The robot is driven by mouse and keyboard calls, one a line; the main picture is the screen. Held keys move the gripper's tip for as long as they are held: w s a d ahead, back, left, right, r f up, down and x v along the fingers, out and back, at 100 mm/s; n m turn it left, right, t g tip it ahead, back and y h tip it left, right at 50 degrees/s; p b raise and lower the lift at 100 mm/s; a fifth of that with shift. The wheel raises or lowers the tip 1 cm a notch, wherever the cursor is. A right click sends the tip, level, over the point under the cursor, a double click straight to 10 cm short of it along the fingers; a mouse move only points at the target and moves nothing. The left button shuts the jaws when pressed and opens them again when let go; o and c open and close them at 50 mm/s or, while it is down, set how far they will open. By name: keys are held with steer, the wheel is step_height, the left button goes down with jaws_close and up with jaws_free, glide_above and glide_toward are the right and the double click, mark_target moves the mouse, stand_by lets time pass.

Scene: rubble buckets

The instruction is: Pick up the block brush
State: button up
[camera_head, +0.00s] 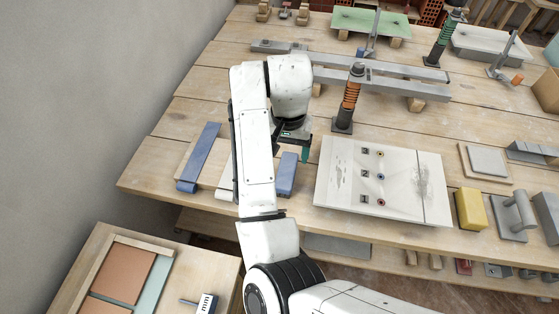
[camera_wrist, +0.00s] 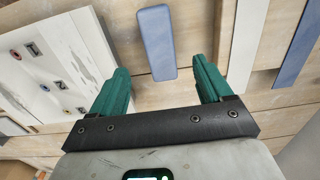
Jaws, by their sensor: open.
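A short blue oblong block (camera_head: 287,174) lies on the plank table below my gripper, partly hidden by my arm. It is the likeliest block brush, but no bristles show. In the wrist view, the blue block (camera_wrist: 157,42) lies ahead of the gap between my fingers, its long side running away from me. My gripper (camera_head: 292,150) is mostly hidden behind my arm in the head view; one green fingertip shows. In the wrist view, my gripper (camera_wrist: 161,68) has its two green fingers wide apart with nothing held between them.
A white panel (camera_head: 372,183) with coloured sockets lies right of the block. A long blue bar (camera_head: 199,157) and a white strip (camera_wrist: 247,40) lie on the other side. A yellow block (camera_head: 470,209) and grey float (camera_head: 513,215) stand at the right front edge.

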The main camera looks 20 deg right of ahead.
mark_target(287, 169)
step_height(287, 169, down, 5)
steer(key=shift+w+f, duration=0.1)
steer(key=shift+w, duration=0.05)
steer(key=shift+d+f+p, duration=0.15)
steer(key=shift+f+p, duration=0.4)
steer(key=shift+f, duration=2.2)
steer(key=c, duration=1.1)
steer(key=shift+r, duration=0.15)
steer(key=shift+r, duration=0.5)
steer(key=s+d+r+p, duration=0.1)
steer(key=s+d+r, duration=0.1)
steer(key=s+r, duration=0.4)
steer(key=s+d+r+p, duration=0.2)
steer(key=s+d+r, duration=0.1)
steer(key=s+r, duration=0.2)
steer(key=shift+s+d+r, duration=0.35)
steer(key=shift+s+r, duration=0.05)
steer(key=shift+s, duration=0.55)
